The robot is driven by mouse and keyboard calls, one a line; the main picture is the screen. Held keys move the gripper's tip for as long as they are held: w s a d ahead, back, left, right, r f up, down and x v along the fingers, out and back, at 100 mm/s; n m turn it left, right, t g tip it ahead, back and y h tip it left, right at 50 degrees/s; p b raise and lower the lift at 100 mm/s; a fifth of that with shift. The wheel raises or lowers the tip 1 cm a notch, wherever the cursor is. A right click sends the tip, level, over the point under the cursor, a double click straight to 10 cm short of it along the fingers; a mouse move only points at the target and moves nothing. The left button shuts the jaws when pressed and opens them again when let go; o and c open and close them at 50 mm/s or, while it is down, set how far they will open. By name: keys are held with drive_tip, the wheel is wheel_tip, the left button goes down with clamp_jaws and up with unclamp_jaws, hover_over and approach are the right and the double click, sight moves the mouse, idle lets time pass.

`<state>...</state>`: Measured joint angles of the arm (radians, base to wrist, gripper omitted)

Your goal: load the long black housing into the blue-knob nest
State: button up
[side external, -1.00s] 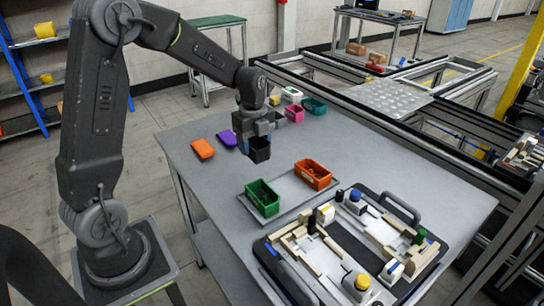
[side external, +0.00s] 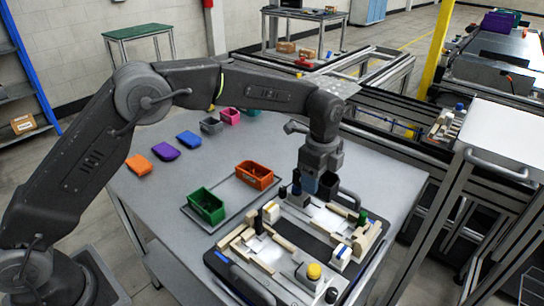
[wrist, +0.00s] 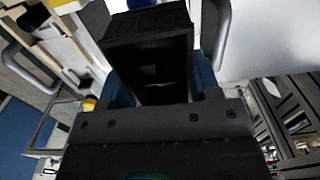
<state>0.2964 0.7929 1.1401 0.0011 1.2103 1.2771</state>
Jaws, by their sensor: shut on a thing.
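My gripper (side external: 320,178) points down over the back part of the pallet fixture, shut on the black housing (side external: 328,187). In the wrist view the housing (wrist: 150,62) is a dark open box shape, held in front of the jaws. The blue-knob nest is at the back of the fixture (side external: 218,262). A bit of blue (side external: 308,184) shows beside my gripper, but the gripper and housing hide most of that nest. I cannot tell whether the housing touches it. The other nest, at the front, has a yellow knob (side external: 314,271).
A green bin (side external: 207,206) and an orange bin (side external: 255,175) stand on a grey tray left of the fixture. Orange, purple and blue pieces and small bins lie farther back. A black handle (side external: 348,197) rises at the fixture's back edge.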

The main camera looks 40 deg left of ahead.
hover_over(334, 223)
drive_tip(key=shift+f, duration=2.35)
drive_tip(key=shift+f, duration=0.35)
drive_tip(key=shift+f, duration=0.6)
drive_tip(key=o, duration=1.1)
drive_tip(key=shift+c, duration=0.2)
wheel_tip(334, 223, up, 14)
